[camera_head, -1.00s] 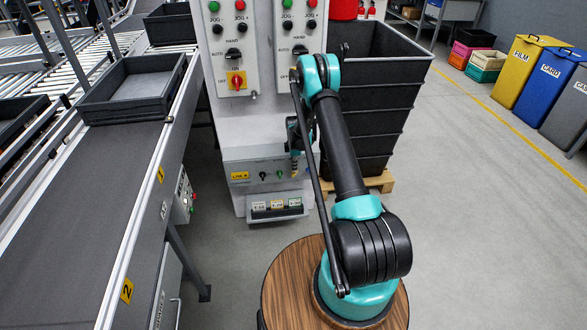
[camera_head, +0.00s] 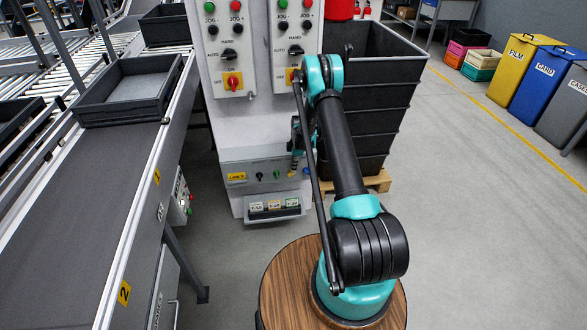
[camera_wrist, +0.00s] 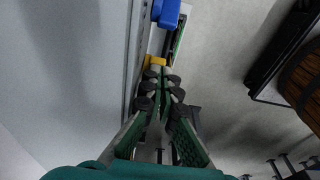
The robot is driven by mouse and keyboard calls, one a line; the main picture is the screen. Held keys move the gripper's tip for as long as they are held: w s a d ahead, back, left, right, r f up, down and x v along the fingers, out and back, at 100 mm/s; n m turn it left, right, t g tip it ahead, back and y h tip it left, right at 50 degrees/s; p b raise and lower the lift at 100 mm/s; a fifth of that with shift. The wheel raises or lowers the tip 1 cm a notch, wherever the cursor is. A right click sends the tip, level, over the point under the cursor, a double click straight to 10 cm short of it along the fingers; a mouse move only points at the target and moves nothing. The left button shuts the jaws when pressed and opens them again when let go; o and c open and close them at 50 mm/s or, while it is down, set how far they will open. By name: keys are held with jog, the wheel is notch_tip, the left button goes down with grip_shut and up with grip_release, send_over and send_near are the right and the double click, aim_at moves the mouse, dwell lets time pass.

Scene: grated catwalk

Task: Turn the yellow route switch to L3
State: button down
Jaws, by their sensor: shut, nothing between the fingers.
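My gripper (camera_head: 295,168) hangs low in front of the right side of the cabinet's lower panel (camera_head: 237,166). In the wrist view my gripper (camera_wrist: 157,76) is shut, and nothing shows held between its dark fingertips. A small yellow part (camera_wrist: 155,60) lies just beyond the tips, close to them; I cannot tell whether they touch. It may be the yellow route switch. A blue part (camera_wrist: 166,12) sits farther along the same face. In the head view the lower panel shows a black knob (camera_head: 260,176) and a green one (camera_head: 277,174). The L3 mark is not readable.
Red knobs on yellow plates (camera_head: 233,83) sit higher on the cabinet. A ledge with label cards (camera_head: 274,208) juts out below the lower panel. A tall stack of black crates (camera_head: 377,95) stands right of the cabinet, and a conveyor (camera_head: 90,215) runs at left.

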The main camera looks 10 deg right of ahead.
jog(key=shift+d+r, duration=0.1)
jog(key=shift+d, duration=0.05)
jog(key=shift+d+r, duration=0.3)
jog(key=shift+d, duration=0.3)
